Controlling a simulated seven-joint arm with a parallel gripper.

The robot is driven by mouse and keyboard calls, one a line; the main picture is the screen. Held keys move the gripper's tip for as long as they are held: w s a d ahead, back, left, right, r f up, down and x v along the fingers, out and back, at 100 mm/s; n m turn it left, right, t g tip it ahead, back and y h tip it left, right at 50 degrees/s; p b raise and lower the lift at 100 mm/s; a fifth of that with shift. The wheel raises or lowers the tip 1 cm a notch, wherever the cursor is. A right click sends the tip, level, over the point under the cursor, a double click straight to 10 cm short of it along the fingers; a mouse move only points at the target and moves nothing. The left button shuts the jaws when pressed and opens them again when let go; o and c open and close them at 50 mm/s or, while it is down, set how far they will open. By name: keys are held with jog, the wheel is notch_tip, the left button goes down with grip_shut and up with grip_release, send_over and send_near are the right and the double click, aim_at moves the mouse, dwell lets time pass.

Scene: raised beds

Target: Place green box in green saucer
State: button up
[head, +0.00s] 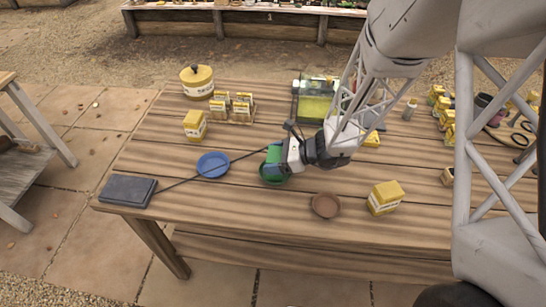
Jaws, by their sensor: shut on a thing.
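My gripper (275,162) reaches in from the right over the wooden table and is shut on the small green box (274,153). The green saucer (267,180) is a dark green round dish on the table directly below the gripper. The box is over the saucer or low inside it; I cannot tell whether it touches the saucer. The gripper and box hide part of the saucer.
A blue saucer (213,165) lies to the left and a brown saucer (325,205) to the front right. A yellow box (385,197) stands right of that. A dark slab (128,190) with a thin rod is at the left edge. Yellow packets (232,107) stand behind.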

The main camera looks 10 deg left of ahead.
jog(key=o, duration=1)
jog(key=shift+r, duration=0.1)
jog(key=shift+r, duration=0.15)
jog(key=shift+v, duration=6)
